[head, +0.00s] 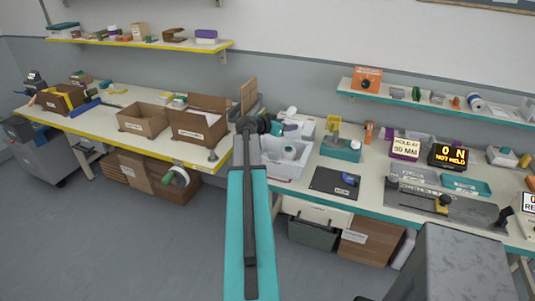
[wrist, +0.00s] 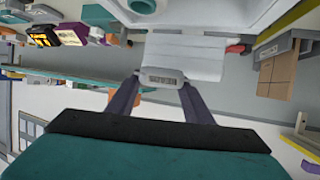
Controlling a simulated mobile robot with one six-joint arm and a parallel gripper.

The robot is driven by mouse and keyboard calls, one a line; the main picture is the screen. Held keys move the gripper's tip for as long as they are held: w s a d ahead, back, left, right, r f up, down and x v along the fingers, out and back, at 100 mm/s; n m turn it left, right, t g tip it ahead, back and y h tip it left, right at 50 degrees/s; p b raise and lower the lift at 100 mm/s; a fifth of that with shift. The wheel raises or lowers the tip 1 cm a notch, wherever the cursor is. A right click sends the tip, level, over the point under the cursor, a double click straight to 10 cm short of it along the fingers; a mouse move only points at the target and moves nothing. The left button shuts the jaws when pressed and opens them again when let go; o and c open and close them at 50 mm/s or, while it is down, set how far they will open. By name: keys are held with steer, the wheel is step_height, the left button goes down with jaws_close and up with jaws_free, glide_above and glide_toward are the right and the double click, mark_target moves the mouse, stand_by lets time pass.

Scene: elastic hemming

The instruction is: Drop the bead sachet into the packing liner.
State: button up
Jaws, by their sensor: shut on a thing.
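My gripper (wrist: 160,82) shows in the wrist view with its two dark fingers on either side of a small pale grey piece with a printed label, which I take to be the bead sachet (wrist: 162,77). My gripper is shut on it. In the head view my arm reaches forward, and the gripper end is over the white-grey tub on the bench, partly hidden by my own wrist. The sachet cannot be made out there. Two open brown cartons stand left of my arm: a smaller one (head: 143,121) and a larger labelled one (head: 197,131). I cannot tell which thing is the packing liner.
A white-grey tub (head: 285,168) with a round white item stands right of my arm. A dark flat pad (head: 335,184) and a teal box (head: 341,150) lie beyond it. A sign reads "NOT HELD" (head: 448,157). Shelves run along the wall.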

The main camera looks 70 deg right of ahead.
steer(key=shift+w, duration=0.3)
steer(key=shift+w, duration=0.15)
steer(key=shift+f, duration=0.15)
steer(key=shift+f+p, duration=0.35)
steer(key=shift+f, duration=2.5)
steer(key=o, duration=1.1)
steer(key=shift+a, duration=0.1)
